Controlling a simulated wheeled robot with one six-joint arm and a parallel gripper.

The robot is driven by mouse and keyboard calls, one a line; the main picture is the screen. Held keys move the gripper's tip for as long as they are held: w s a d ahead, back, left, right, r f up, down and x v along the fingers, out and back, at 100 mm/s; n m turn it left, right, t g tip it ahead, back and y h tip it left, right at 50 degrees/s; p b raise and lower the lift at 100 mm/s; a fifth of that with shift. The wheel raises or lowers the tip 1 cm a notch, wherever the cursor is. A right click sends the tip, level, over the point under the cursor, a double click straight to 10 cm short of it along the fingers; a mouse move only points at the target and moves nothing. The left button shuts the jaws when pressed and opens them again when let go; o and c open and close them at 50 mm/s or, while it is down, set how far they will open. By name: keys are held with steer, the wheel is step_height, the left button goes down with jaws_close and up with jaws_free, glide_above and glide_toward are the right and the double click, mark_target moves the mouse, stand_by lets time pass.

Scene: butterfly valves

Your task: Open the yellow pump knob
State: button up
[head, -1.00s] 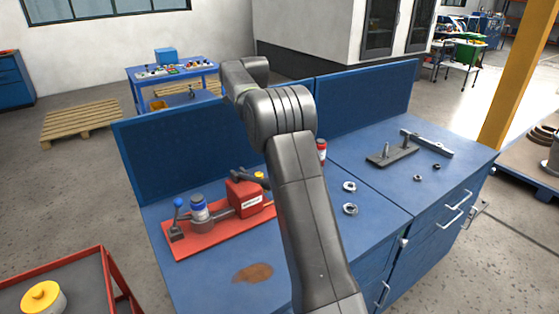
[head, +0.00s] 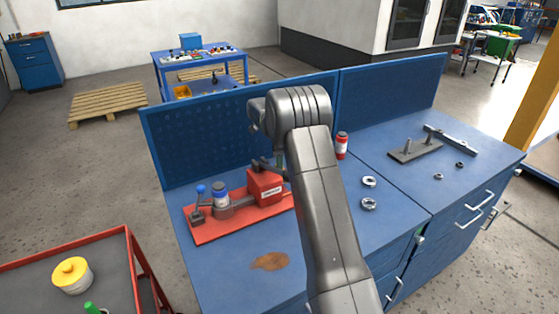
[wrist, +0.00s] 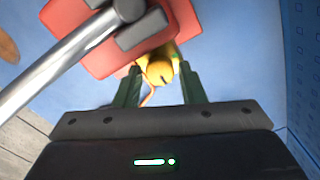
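The yellow knob (wrist: 159,72) shows in the wrist view, between the fingertips of my gripper (wrist: 160,78). My gripper's two dark green fingers are spread, with gaps visible beside the knob. I cannot tell whether either finger touches it. In the head view the red pump body (head: 264,186) sits on a red base plate (head: 232,229), with a blue-and-white part and a blue ball-topped lever to its left. My gripper (head: 268,166) is at the pump's top, partly behind my arm. The knob is hidden there.
The blue workbench (head: 330,262) has a rusty stain at its front and a raised back panel (head: 215,125). A red can (head: 342,146) and two metal rings stand right of my arm. A red-framed cart (head: 40,290) with a yellow-topped container (head: 72,275) is at lower left.

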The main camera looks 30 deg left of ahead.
steer(key=shift+f, duration=0.1)
steer(key=c, duration=0.7)
steer(key=shift+n, duration=0.3)
steer(key=n, duration=0.4)
steer(key=shift+n, duration=0.3)
steer(key=n, duration=0.5)
steer(key=shift+b, duration=0.3)
steer(key=o, duration=0.7)
